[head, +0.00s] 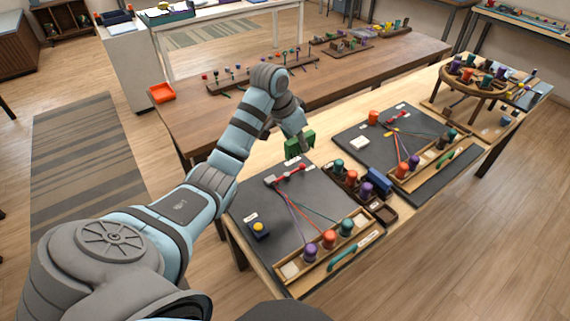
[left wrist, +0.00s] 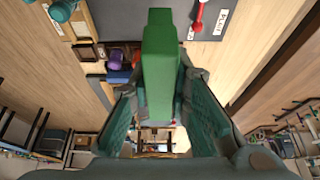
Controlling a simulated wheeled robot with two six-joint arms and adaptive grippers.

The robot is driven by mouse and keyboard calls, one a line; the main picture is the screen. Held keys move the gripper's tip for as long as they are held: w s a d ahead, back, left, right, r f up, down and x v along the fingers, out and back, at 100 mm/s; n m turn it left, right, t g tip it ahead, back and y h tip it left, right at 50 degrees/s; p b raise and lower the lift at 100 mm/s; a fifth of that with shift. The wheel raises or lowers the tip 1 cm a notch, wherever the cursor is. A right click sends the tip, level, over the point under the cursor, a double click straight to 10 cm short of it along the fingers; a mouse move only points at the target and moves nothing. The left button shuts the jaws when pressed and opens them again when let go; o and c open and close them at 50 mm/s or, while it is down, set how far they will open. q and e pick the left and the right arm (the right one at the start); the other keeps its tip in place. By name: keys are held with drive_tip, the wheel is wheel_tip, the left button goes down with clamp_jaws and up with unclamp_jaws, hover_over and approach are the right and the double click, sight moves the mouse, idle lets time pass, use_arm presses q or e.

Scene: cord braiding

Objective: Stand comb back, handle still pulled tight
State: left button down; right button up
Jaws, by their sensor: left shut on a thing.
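My left gripper (head: 303,140) is shut on a green block (head: 299,146), which I take to be the comb. It is held near the far edge of the left dark board (head: 246,204). In the left wrist view the green block (left wrist: 160,65) stands between the two fingers (left wrist: 158,105); any teeth cannot be made out. The red handle (head: 289,176) lies on the left board, with coloured cords running from its end to the bobbins (head: 329,238) in the wooden rack. The cords look straight. The red handle also shows in the left wrist view (left wrist: 198,14). My right gripper is not in view.
A yellow-topped button box (head: 259,229) sits on the left board. A dark tray of bobbins (head: 366,190) stands between the two boards. The right board (head: 365,132) carries a similar set-up. An orange tray (head: 162,92) lies on the brown table behind.

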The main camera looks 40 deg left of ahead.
use_arm(q)
wheel_tip(320, 180, down, 14)
drive_tip(key=shift+a+f+b, duration=0.1)
drive_tip(key=shift+a+b, duration=0.05)
drive_tip(key=shift+b, duration=0.7)
wheel_tip(320, 180, down, 5)
drive_tip(key=shift+s+f+b, duration=0.15)
drive_tip(key=shift+b, duration=0.4)
drive_tip(key=shift+f, duration=0.15)
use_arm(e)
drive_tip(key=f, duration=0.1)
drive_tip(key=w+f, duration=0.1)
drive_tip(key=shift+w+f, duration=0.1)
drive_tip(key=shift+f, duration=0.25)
use_arm(q)
drive_tip(key=shift+f, duration=0.1)
drive_tip(key=c, duration=1.5)
unclamp_jaws()
